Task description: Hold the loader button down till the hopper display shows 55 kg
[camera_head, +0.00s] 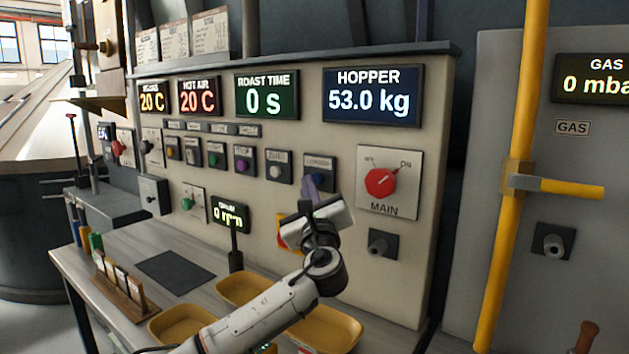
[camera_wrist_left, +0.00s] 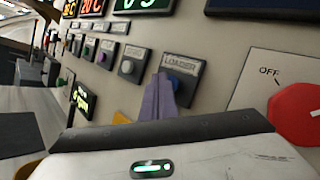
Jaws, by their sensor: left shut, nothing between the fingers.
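The hopper display (camera_head: 372,96) on the panel reads 53.0 kg. The loader button sits under the LOADER label, which is legible in the left wrist view (camera_wrist_left: 181,64); its blue face (camera_wrist_left: 176,83) shows partly beside my fingers. My left gripper (camera_head: 309,184) is shut and empty, its purple fingers pointing at the panel. It also shows in the left wrist view (camera_wrist_left: 160,92), with the fingertips at the loader button and covering part of it. They look in contact, but how far the button is pressed cannot be seen. My right gripper is not in view.
The red MAIN switch (camera_head: 380,182) is right of the loader button, turned toward ON. A white button (camera_head: 276,171) is to its left. Yellow trays (camera_head: 325,335) and a small drum display (camera_head: 230,214) stand below. A yellow pipe (camera_head: 515,190) rises at the right.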

